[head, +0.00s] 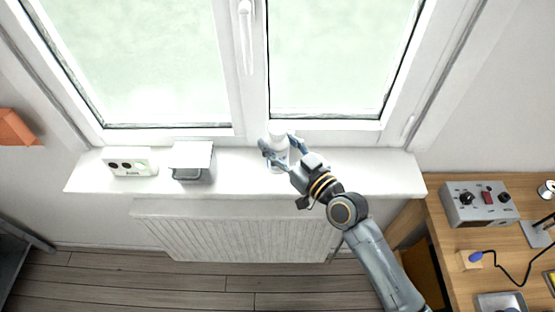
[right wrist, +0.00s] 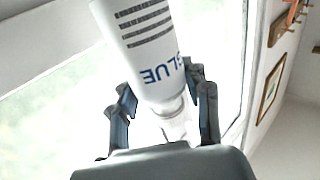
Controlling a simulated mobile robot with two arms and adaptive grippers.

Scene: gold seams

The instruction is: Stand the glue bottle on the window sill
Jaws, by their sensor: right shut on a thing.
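The white glue bottle (head: 279,155) is at the middle of the white window sill (head: 240,183), in front of the window frame. My right gripper (head: 277,147) reaches in from the lower right and is shut on the bottle. In the right wrist view the bottle (right wrist: 146,45) shows blue "GLUE" lettering and grey printed lines, with the gripper's fingers (right wrist: 160,100) on both sides of its narrower end. The bottle looks about upright in the head view. I cannot tell whether its base touches the sill. My left gripper is not in view.
A white box with dark round marks (head: 129,162) and a grey container with a white lid (head: 191,164) stand on the sill's left part. A radiator (head: 235,235) is below. On the right, a wooden desk (head: 450,237) holds a grey control box (head: 480,204).

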